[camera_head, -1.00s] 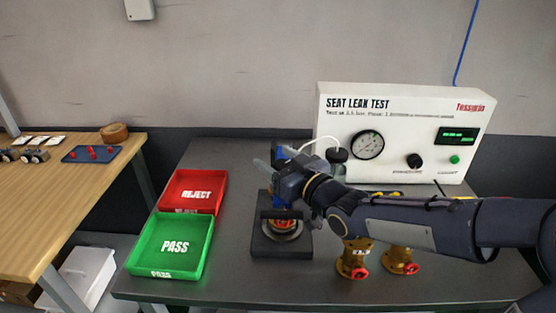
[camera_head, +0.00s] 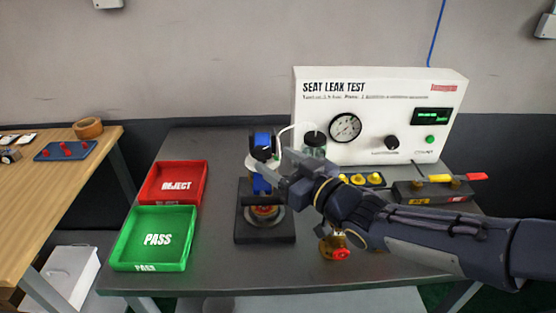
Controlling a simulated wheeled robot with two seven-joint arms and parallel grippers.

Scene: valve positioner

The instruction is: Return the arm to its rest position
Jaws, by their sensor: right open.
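My right arm comes in from the right side of the head view. Its gripper (camera_head: 272,172) is open, just right of the blue and black part (camera_head: 262,165) that stands on the dark test fixture (camera_head: 265,232). I cannot tell whether the fingers touch that part. A brass-coloured ring with some red sits in the fixture under it. A brass valve with a red wheel (camera_head: 341,254) stands on the table below my right forearm and is partly hidden. My left gripper is not in view.
The white seat leak test box (camera_head: 375,150) stands at the back. A red REJECT tray (camera_head: 180,184) and a green PASS tray (camera_head: 157,239) lie empty at left. Yellow fittings (camera_head: 362,180) and a box with red and yellow handles (camera_head: 433,191) are behind my forearm. A wooden bench (camera_head: 50,180) stands far left.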

